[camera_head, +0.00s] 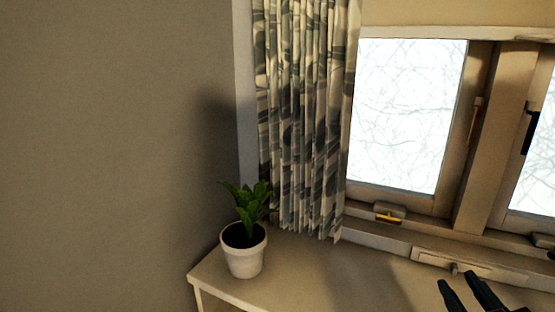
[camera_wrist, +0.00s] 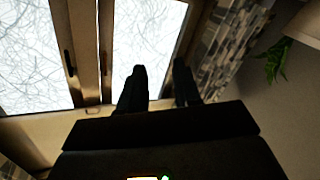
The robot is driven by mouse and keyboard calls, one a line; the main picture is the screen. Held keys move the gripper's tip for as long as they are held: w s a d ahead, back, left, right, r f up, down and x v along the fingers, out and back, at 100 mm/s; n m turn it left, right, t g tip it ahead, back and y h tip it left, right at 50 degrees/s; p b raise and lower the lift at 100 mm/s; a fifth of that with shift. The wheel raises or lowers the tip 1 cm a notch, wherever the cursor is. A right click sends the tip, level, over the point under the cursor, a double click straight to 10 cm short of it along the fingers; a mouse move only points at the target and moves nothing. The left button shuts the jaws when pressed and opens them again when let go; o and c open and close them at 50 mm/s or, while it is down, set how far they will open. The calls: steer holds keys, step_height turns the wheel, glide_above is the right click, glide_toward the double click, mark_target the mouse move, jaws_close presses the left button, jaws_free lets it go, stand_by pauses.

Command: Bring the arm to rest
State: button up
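My gripper (camera_head: 461,278) shows at the bottom right of the head view, in front of the shelf below the window. Only its dark fingers and a little of its body are in that picture. In the wrist view my gripper (camera_wrist: 161,72) has its two dark fingers apart, with a gap between them and nothing held. It is clear of the window, the curtain and the plant.
A potted plant (camera_head: 245,250) stands at the left end of the shelf (camera_head: 310,268). A patterned curtain (camera_head: 300,120) hangs behind it. A window (camera_head: 405,115) with handles is at the right. A bare wall (camera_head: 110,150) fills the left.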

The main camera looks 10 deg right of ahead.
steer(key=s+a+f+m+g+y, duration=0.1)
steer(key=s+a+f, duration=0.3)
steer(key=s, duration=0.3)
steer(key=s+a+f+m, duration=0.1)
steer(key=s+a+f, duration=0.25)
steer(key=s, duration=0.35)
steer(key=s+a+g+y, duration=0.1)
steer(key=s+a+y, duration=0.1)
steer(key=s, duration=1.4)
steer(key=shift+s+f+m+g+y, duration=0.3)
steer(key=shift+s+g+y, duration=0.1)
steer(key=shift+a, duration=0.1)
steer(key=shift+w+f, duration=0.1)
steer(key=shift+w, duration=0.35)
